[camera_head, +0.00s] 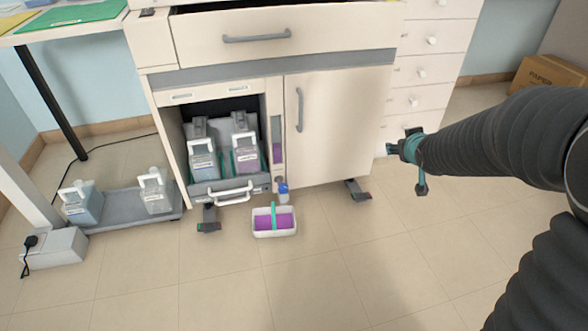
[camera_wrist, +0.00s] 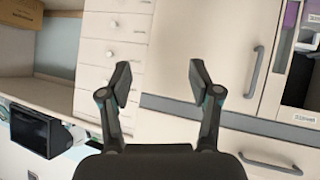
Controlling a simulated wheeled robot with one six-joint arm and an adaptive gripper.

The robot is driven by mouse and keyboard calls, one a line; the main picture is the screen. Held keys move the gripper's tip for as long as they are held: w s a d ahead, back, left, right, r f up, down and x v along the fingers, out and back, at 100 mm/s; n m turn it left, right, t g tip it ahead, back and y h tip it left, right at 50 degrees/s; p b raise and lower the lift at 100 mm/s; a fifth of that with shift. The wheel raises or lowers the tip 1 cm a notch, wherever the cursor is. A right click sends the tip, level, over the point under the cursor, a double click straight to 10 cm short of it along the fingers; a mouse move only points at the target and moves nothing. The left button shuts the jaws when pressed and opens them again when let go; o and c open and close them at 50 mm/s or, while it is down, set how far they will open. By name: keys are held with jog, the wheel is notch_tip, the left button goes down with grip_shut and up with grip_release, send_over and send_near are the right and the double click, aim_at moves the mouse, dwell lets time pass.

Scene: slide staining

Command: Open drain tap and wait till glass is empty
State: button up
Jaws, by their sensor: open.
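A narrow upright glass (camera_head: 277,150) is set in the cabinet front, right of the open compartment. Purple fills its lower part and the upper part looks grey-green. Its purple also shows at the top right of the wrist view (camera_wrist: 292,14). A small blue tap (camera_head: 283,188) is below the glass; whether it is open cannot be told. A white tub (camera_head: 260,233) with a teal handle stands on the floor below the tap, with purple in it. My gripper (camera_head: 397,150) is open and empty, right of the cabinet door and well apart from the tap. Its spread fingers (camera_wrist: 158,82) show in the wrist view.
Two jugs (camera_head: 203,162) (camera_head: 246,155) stand in the open compartment above a grey front with a white handle (camera_head: 230,192). Two more jugs stand on a low grey platform (camera_head: 120,222) at left. The closed door (camera_head: 335,130) has a vertical handle.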

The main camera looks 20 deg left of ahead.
jog(key=w+a+f+n+y, duration=0.2)
jog(key=w+a+f, duration=0.4)
jog(key=a+f, duration=0.1)
jog(key=n+g+y+p, duration=0.2)
jog(key=n+y, duration=0.2)
jog(key=y, duration=0.7)
send_near(287, 190)
jog(key=b+x, duration=0.1)
jog(key=x, duration=1.1)
jog(key=shift+r, duration=0.2)
jog(key=shift+s, duration=0.1)
jog(key=c, duration=1.2)
